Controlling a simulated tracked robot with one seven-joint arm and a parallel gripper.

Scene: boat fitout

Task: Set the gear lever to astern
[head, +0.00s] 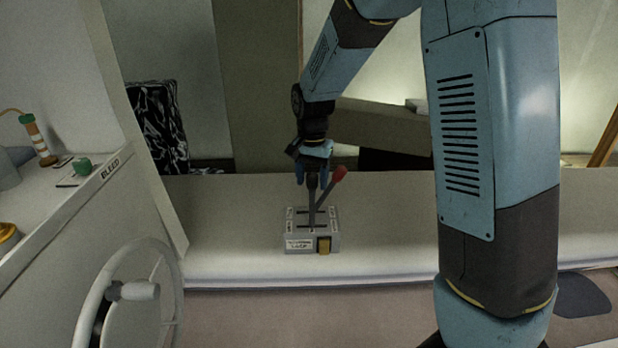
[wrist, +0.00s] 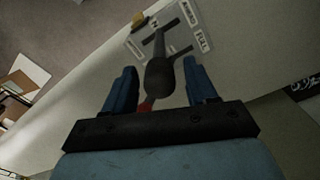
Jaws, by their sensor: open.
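A small grey control box (head: 294,232) stands on the pale bench, with dark slots and small labels on its top. A dark lever with a black knob (wrist: 160,77) rises from it, nearly upright in the head view. A second lever with a red knob (head: 339,173) leans to the right beside it; a bit of red also shows behind the black knob in the wrist view. My gripper (head: 312,183) points down over the box. Its blue fingers are open, one on each side of the black knob, with gaps visible in the wrist view.
A brass-coloured block (head: 323,245) sits at the box's front. A white handwheel (head: 128,292) and a panel with a green knob (head: 82,167) marked BLEED stand at the left. The bench (head: 225,225) is clear around the box. A patterned black-and-white cushion (head: 158,125) is behind.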

